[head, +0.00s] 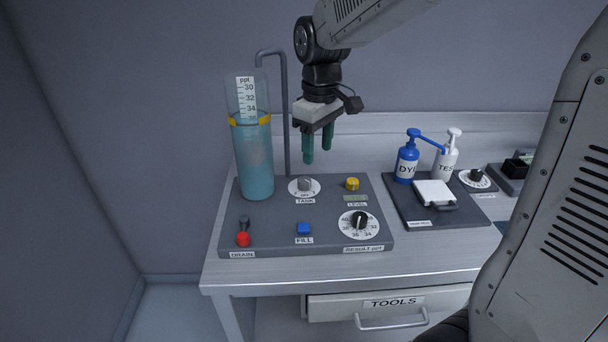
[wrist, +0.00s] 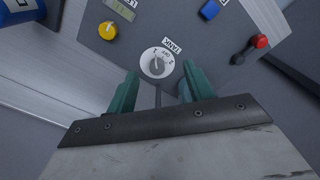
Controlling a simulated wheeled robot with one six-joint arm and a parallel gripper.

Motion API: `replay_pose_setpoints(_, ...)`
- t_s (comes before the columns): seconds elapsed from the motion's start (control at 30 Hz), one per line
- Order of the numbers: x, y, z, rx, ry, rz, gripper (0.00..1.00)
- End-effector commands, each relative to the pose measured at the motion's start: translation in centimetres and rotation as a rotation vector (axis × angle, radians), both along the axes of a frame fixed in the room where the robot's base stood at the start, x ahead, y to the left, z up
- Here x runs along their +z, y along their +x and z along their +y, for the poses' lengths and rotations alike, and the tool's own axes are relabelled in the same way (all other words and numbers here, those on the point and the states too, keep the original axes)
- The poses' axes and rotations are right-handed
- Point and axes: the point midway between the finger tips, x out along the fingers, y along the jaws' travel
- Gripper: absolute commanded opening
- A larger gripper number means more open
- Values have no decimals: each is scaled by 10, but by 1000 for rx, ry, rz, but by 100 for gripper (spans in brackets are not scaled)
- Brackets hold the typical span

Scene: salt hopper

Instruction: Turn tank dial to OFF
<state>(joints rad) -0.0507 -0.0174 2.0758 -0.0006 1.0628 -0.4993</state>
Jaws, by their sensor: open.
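The tank dial is a grey knob (head: 304,184) on a white round plate, labelled TANK, on the dark grey control panel (head: 270,210). In the wrist view the tank dial (wrist: 157,64) shows just beyond and between my fingertips. The plate's small markings are hard to read in both views. My gripper (head: 318,155) has green fingers pointing down, above the panel and a little behind and right of the dial. It is open and empty, apart from the dial. In the wrist view the two fingers (wrist: 160,85) stand either side of the dial's lower edge.
A water-filled clear tank (head: 254,165) with a thin pipe (head: 286,120) stands at the panel's left. A yellow knob (head: 351,184), blue FILL button (head: 303,228), red DRAIN lever (head: 242,239) and RESULT dial (head: 359,221) surround it. Bottles (head: 407,160) stand right.

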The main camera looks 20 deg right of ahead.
Motion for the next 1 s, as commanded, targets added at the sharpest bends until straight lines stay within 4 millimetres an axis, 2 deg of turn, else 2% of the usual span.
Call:
replay_pose_setpoints(0.03,-10,16,3,31,-1,10,52)
replay_pose_setpoints(0.1,-19,31,5,66,-1,17,52)
replay_pose_setpoints(0.27,-32,50,9,112,-2,20,52)
replay_pose_setpoints(0.37,-40,52,10,119,-2,22,52)
replay_pose_setpoints(0.73,-96,51,9,118,-2,24,52)
replay_pose_setpoints(1.0,-110,52,9,117,-2,20,52)
